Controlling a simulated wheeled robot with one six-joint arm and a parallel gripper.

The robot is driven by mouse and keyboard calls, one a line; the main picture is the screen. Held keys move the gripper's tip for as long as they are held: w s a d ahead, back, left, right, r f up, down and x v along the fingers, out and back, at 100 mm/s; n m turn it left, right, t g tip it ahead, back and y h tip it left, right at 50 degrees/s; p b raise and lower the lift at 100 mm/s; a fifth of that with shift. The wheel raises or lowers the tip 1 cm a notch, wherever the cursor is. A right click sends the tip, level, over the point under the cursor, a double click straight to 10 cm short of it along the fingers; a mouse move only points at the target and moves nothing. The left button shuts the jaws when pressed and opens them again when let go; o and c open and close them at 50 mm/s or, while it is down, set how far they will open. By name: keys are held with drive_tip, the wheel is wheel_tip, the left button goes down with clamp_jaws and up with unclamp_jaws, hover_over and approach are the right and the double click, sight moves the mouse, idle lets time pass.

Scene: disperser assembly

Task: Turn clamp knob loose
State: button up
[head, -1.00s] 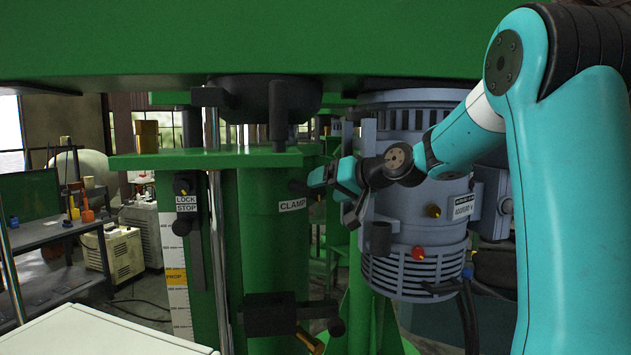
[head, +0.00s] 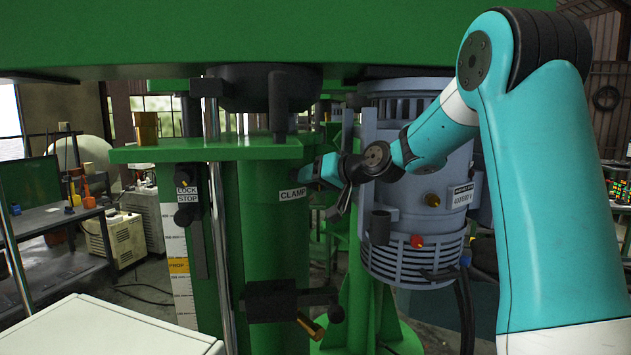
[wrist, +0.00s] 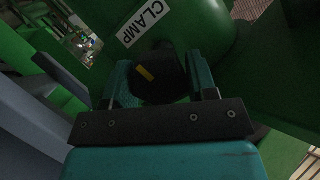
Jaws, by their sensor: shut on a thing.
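The clamp knob (wrist: 158,74) is a dark round knob with a yellow mark, just below the white CLAMP label (wrist: 145,22) in the wrist view. The yellow mark lies at a slant. My gripper (wrist: 161,84) is shut on the knob, with one teal finger on each side of it. In the head view my gripper (head: 311,172) reaches in from the right against the green column, beside the CLAMP label (head: 292,194). The knob is hidden behind the fingers there.
A grey motor (head: 415,190) with red and yellow knobs stands right of the column. A LOCK/STOP label (head: 187,194) and dark knobs are at the left. A dark clamp block (head: 272,302) is low on the column. The green beam (head: 240,40) spans above.

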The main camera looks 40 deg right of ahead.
drive_tip(key=shift+f+b, duration=0.1)
drive_tip(key=shift+b, duration=0.25)
drive_tip(key=shift+f+n+h+b, duration=0.1)
drive_tip(key=shift+n+h+b, duration=0.25)
drive_tip(key=shift+b, duration=0.4)
drive_tip(key=n+h+b, duration=0.1)
drive_tip(key=n+b, duration=0.1)
drive_tip(key=b, duration=0.3)
drive_tip(key=shift+f+h, duration=0.15)
drive_tip(key=shift+h, duration=0.1)
drive_tip(key=n+h+b, duration=0.3)
drive_tip(key=n+b, duration=0.1)
drive_tip(key=b, duration=0.4)
drive_tip(key=shift+a+n+b, duration=0.15)
drive_tip(key=shift+n+b, duration=0.1)
drive_tip(key=shift+b, duration=0.05)
drive_tip(key=n+t+h+b, duration=0.1)
drive_tip(key=n+h+b, duration=0.1)
drive_tip(key=n+b, duration=0.2)
drive_tip(key=shift+n+h+b, duration=0.3)
drive_tip(key=shift+b, duration=0.95)
drive_tip(key=shift+r+n+t+h+b, duration=0.2)
drive_tip(key=shift+n+t+h+b, duration=0.5)
drive_tip(key=shift+n+b, duration=1.05)
drive_tip(key=shift+n, duration=0.25)
